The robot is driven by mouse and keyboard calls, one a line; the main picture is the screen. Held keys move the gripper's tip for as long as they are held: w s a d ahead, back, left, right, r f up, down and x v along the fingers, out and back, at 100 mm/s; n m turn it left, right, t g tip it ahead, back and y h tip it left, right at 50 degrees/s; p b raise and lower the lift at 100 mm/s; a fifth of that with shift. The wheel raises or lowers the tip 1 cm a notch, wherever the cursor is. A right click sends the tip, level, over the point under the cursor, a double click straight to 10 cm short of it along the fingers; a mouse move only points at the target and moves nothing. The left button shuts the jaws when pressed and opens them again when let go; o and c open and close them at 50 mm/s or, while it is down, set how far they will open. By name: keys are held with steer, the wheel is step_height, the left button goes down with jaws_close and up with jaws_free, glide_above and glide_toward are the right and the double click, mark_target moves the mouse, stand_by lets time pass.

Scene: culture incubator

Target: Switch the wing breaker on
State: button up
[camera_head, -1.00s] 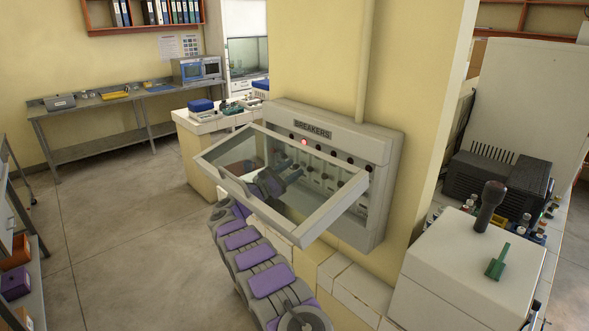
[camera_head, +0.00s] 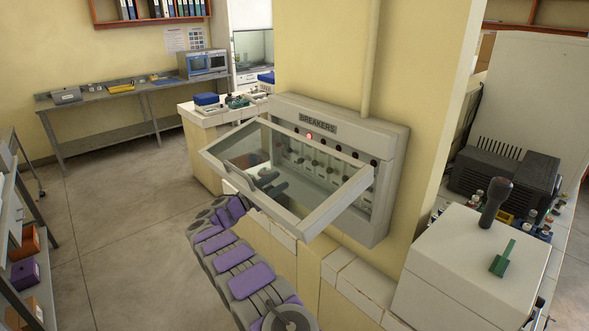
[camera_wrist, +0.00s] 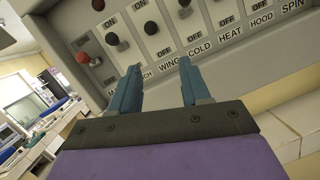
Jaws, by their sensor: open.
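The grey breaker box (camera_head: 392,185), marked BREAKERS, is on the yellow wall, with its clear framed cover (camera_head: 330,207) swung out and tilted. In the wrist view, the lever above the WING label (camera_wrist: 168,64) has a dark round knob (camera_wrist: 151,27). ON shows above this knob and OFF below it; its exact lever position is hard to tell. My gripper (camera_wrist: 155,85) is open and empty, its blue fingers below the WING and COLD knobs and apart from them. In the head view, it is partly seen through the cover.
A red knob (camera_wrist: 82,57) and another dark knob (camera_wrist: 112,38) are left of the wing knob; the COLD knob (camera_wrist: 184,12) is right. One lamp (camera_head: 309,136) glows red. The cover frame hangs over my arm. A white box (camera_head: 455,265) with a black-topped lever stands at right.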

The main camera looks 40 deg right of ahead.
steer(key=w+a+f+h, duration=0.1)
steer(key=a+f+h, duration=0.1)
steer(key=a, duration=0.5)
steer(key=shift+m+g, duration=0.3)
steer(key=shift+m, duration=0.1)
steer(key=b+x, duration=0.1)
steer(key=x, duration=1.1)
steer(key=b+x, duration=0.1)
steer(key=x, duration=0.5)
steer(key=shift+d+f+b, duration=0.2)
steer(key=shift+d+b, duration=0.1)
steer(key=shift+d, duration=0.05)
steer(key=shift+r, duration=0.15)
steer(key=shift+w+a, duration=0.1)
steer(key=shift+a, duration=0.05)
jaws_close()
